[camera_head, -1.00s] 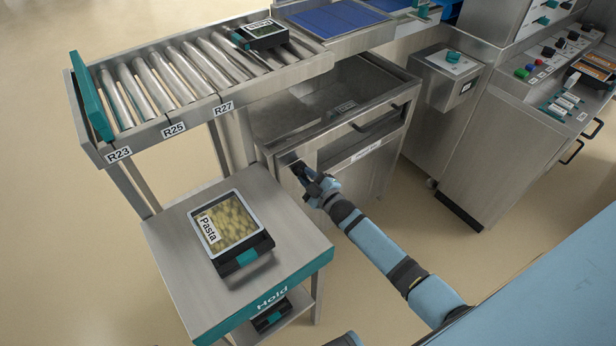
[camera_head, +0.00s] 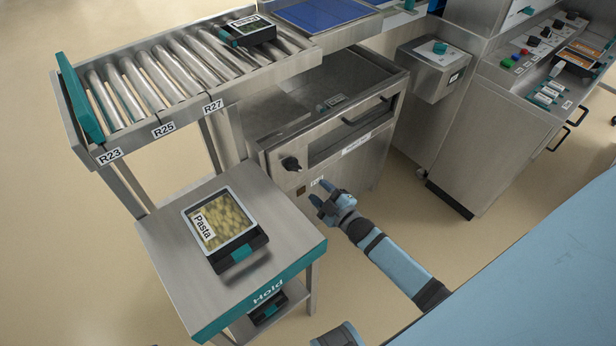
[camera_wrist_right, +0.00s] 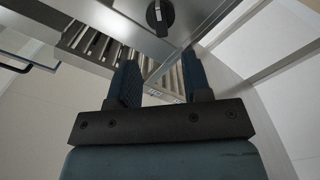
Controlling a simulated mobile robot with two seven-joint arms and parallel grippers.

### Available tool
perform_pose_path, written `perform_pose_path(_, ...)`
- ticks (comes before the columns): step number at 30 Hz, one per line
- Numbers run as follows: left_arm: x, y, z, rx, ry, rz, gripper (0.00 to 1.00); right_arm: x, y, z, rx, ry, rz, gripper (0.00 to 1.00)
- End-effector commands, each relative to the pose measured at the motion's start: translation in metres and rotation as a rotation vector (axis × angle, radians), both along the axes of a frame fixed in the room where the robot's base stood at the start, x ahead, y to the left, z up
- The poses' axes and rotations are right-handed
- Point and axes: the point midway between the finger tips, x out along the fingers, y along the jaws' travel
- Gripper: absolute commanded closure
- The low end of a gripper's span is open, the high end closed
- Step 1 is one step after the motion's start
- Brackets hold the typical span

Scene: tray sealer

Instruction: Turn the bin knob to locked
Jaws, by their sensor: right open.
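The bin knob (camera_head: 291,163) is a black knob on the front left of the steel bin cabinet (camera_head: 375,118), below the roller conveyor. It also shows as a dark round knob with a lighter bar at the top of the right wrist view (camera_wrist_right: 160,16). My right gripper (camera_head: 320,203) is open and empty, in front of the cabinet, below and right of the knob and apart from it. Its two fingers (camera_wrist_right: 160,85) stand apart in the wrist view, with nothing between them. Only a small part of what may be my left arm shows at the bottom edge; its gripper is out of view.
The Hold table (camera_head: 165,235) with a Pasta tray (camera_head: 221,225) on it stands left of my right arm. The roller conveyor (camera_head: 130,85) runs above it. A control box (camera_head: 437,65) with a teal knob stands right of the bin.

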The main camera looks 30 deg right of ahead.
Motion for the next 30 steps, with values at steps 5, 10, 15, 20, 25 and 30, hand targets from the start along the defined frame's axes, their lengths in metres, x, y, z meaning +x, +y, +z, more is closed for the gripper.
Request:
perform_pose_path(5, 0.000, 0.000, 0.003, -0.001, 0.000, 0.002, 1.00, -0.028, -0.003, 0.000, 0.000, 0.001, 0.001, 0.55)
perform_pose_path(10, 0.000, 0.000, 0.004, -0.004, 0.001, 0.003, 1.00, -0.038, -0.005, 0.000, 0.000, -0.001, 0.001, 0.55)
perform_pose_path(15, 0.000, 0.000, 0.004, -0.004, 0.001, 0.003, 1.00, -0.039, -0.005, 0.000, 0.000, -0.001, 0.001, 0.55)
perform_pose_path(20, 0.000, 0.000, 0.004, -0.004, 0.001, 0.003, 1.00, -0.039, -0.005, 0.000, 0.000, -0.001, 0.001, 0.55)
perform_pose_path(25, 0.000, 0.000, 0.004, -0.004, 0.001, 0.003, 1.00, -0.039, -0.005, 0.000, 0.000, -0.001, 0.001, 0.55)
perform_pose_path(30, 0.002, 0.000, 0.005, -0.004, -0.001, 0.004, 1.00, -0.039, -0.005, 0.000, 0.000, 0.000, 0.000, 0.55)
